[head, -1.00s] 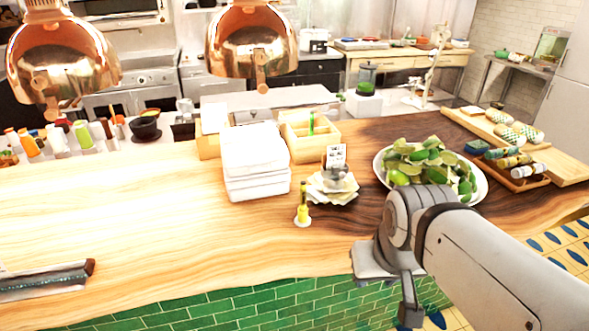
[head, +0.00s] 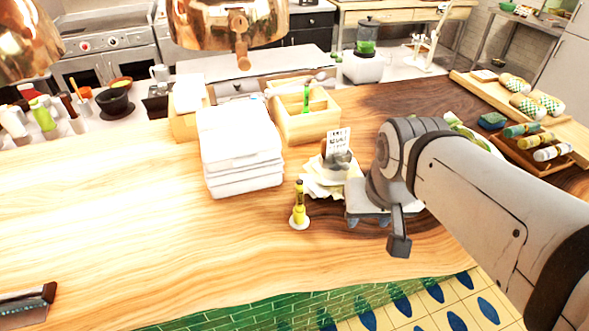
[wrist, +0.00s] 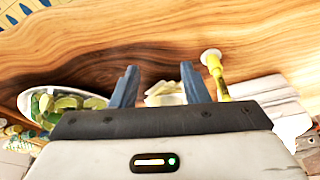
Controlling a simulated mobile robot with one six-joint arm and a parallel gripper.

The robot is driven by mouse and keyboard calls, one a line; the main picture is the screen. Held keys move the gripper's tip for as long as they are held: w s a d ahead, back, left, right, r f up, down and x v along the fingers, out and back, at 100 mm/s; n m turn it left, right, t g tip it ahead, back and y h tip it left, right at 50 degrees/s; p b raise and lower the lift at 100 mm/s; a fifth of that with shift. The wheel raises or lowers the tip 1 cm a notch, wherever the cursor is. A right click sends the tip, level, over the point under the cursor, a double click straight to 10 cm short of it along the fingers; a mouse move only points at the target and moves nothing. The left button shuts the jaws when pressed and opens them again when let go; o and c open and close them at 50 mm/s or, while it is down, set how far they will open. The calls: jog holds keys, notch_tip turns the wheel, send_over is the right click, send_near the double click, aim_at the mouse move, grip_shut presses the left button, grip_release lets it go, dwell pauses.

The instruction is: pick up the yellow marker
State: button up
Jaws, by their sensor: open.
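The yellow marker (head: 299,210) stands upright on a small white round foot on the wooden counter, with a darker upper end. In the wrist view the yellow marker (wrist: 217,76) is just right of the right finger. My gripper (head: 368,222) is to the right of the marker in the head view, low over the counter and apart from it. In the wrist view my gripper (wrist: 160,68) has its two blue-grey fingers spread with nothing held between them.
A stack of white trays (head: 240,165) stands behind and left of the marker. A wooden box (head: 312,124) stands behind.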

jog(key=w+a+m+g+b, duration=0.2)
jog(key=w+a+m+b, duration=0.1)
jog(key=w+a, duration=0.3)
jog(key=m+g+b, duration=0.1)
jog(key=m+b, duration=0.1)
jog(key=b, duration=0.1)
send_over(299, 193)
jog(key=shift+w+d+r, duration=0.25)
jog(key=shift+w+r, duration=0.05)
jog(key=shift+r, duration=0.1)
jog(key=shift+w+a+f+m, duration=0.1)
jog(key=shift+a+f+m, duration=0.1)
jog(key=shift+m, duration=0.1)
notch_tip(299, 193, down, 7)
jog(key=shift+f+p, duration=0.1)
jog(key=shift+p, duration=0.5)
grip_shut()
